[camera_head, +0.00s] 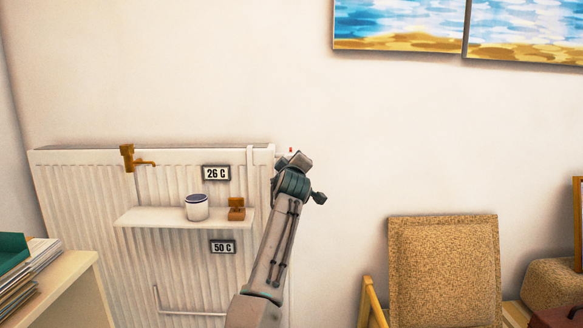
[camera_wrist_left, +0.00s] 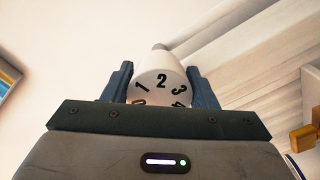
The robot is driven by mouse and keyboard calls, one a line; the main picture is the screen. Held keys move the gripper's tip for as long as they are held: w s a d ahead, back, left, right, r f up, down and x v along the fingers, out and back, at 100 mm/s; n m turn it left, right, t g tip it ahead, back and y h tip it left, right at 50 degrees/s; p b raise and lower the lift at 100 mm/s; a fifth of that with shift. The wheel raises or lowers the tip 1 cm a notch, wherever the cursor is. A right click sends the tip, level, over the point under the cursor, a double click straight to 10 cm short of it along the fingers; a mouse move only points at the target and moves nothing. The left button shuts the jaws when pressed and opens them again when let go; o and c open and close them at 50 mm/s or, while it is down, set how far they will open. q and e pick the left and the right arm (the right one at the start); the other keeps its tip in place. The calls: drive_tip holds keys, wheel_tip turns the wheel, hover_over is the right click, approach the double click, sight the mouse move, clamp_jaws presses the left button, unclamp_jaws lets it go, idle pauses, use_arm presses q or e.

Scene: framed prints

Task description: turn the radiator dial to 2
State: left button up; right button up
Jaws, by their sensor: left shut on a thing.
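The radiator dial (camera_wrist_left: 160,83) is a white round knob with black numbers in the left wrist view. The 2 is at the top middle, with 1 to its left and 3 to its right. My left gripper (camera_wrist_left: 161,82) is shut on the dial, one dark finger on each side. In the head view my left gripper (camera_head: 294,162) is at the radiator's upper right corner and hides most of the dial. A small red mark shows just above it. My right gripper is out of view.
The white radiator (camera_head: 75,190) carries a shelf (camera_head: 150,217) with a white cup (camera_head: 197,207) and a small brown object (camera_head: 236,209). Labels read 26 C and 50 C. A brown hook-like fitting (camera_head: 127,158) is at the upper left. A woven chair (camera_head: 445,265) stands right.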

use_arm(q)
drive_tip(key=shift+f+n, duration=0.1)
drive_tip(key=shift+n, duration=0.4)
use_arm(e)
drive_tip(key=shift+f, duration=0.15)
use_arm(q)
drive_tip(key=o, duration=0.9)
drive_tip(key=shift+a, duration=0.1)
